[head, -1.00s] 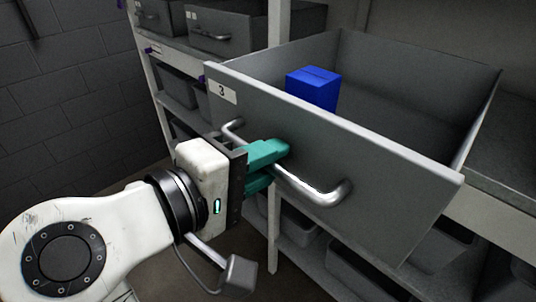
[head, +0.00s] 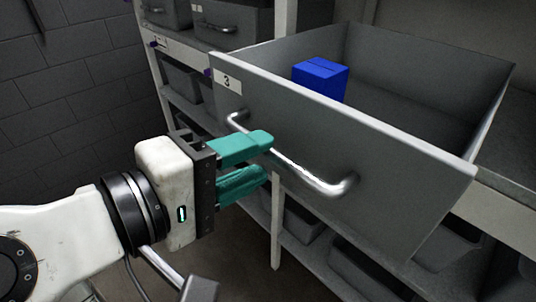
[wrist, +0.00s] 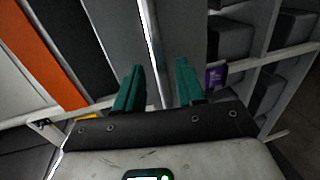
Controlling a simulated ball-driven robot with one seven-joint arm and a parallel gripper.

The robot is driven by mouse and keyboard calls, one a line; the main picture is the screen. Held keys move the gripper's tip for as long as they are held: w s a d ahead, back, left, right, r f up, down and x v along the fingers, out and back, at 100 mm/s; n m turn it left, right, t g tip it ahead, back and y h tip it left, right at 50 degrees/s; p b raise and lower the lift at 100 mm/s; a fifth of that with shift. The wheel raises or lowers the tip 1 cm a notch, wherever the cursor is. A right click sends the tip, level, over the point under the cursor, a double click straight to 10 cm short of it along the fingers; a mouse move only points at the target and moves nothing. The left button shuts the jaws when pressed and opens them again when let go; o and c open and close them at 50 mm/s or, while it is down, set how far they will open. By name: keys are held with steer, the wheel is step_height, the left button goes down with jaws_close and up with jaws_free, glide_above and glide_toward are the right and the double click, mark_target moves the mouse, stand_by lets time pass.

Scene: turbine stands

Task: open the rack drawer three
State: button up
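The grey rack drawer (head: 400,165), labelled 3, is pulled well out of the rack, and its inside shows in the head view. A blue box (head: 320,79) sits in it toward the back left. The silver bar handle (head: 310,176) runs across the drawer front. My gripper (head: 268,158) has two teal fingers spread apart, just left of the handle, with nothing seen between them. In the wrist view the fingers (wrist: 158,92) are also apart, with a bright bar-like edge beyond and between them.
Other closed grey drawers (head: 232,25) are at the upper left of the rack. Bins (head: 365,275) stand on the lower shelves under the drawer. A pale rack post (head: 277,225) stands below the drawer front. Bare floor and a block wall (head: 70,90) lie to the left.

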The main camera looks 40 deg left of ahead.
steer(key=b+v, duration=0.1)
steer(key=v, duration=0.6)
stand_by(0.5)
